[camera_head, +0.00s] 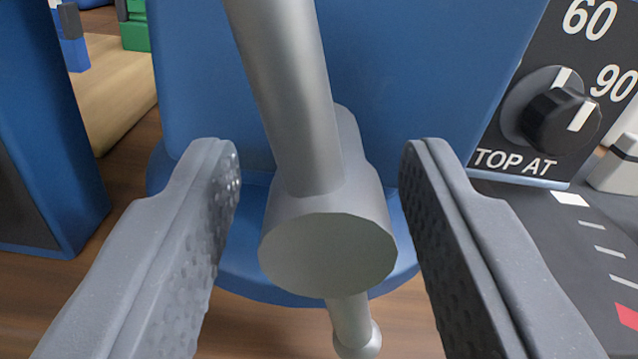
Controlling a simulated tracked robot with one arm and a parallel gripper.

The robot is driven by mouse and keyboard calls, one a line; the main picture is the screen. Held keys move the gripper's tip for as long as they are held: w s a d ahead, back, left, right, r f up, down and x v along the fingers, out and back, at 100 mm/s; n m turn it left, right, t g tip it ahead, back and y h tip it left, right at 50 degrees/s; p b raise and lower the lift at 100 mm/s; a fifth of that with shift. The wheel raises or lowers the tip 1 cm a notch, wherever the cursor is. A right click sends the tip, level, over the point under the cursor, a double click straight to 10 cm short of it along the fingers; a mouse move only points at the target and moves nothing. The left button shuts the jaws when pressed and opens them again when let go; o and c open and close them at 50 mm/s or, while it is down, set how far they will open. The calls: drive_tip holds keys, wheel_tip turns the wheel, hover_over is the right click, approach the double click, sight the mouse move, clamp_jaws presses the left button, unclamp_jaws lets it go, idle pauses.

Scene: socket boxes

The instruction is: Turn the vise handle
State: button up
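The vise handle (290,95) is a grey metal bar that passes through the round end of a grey screw (328,255). The bar runs from the top of the view down to a ball end (357,338) at the bottom, tilted slightly from upright. The blue vise body (430,70) stands behind it. My gripper (320,165) is open, with one finger on each side of the screw end and the bar. Gaps show between both fingers and the metal. The upper end of the bar is out of view.
A black panel with a knob (560,115) and the text "TOP AT" stands close on the right, above a dark marked surface (590,240). A blue box-like object (50,130) is at the left. Wooden floor or tabletop (130,185) shows between.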

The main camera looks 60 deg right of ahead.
drive_tip(key=c, duration=0.7)
drive_tip(key=shift+d, duration=0.15)
drive_tip(key=shift+a+m+b, duration=0.2)
drive_tip(key=shift+m+b, duration=0.15)
drive_tip(key=shift+m, duration=0.05)
drive_tip(key=shift+f+m+b, duration=0.2)
drive_tip(key=shift+m+b, duration=0.55)
drive_tip(key=shift+m, duration=0.25)
drive_tip(key=m+b, duration=0.5)
drive_tip(key=m, duration=0.1)
drive_tip(key=m+b, duration=0.5)
drive_tip(key=shift+f+m, duration=0.1)
drive_tip(key=shift+m, duration=0.3)
drive_tip(key=m+b, duration=0.5)
drive_tip(key=shift+m, duration=0.4)
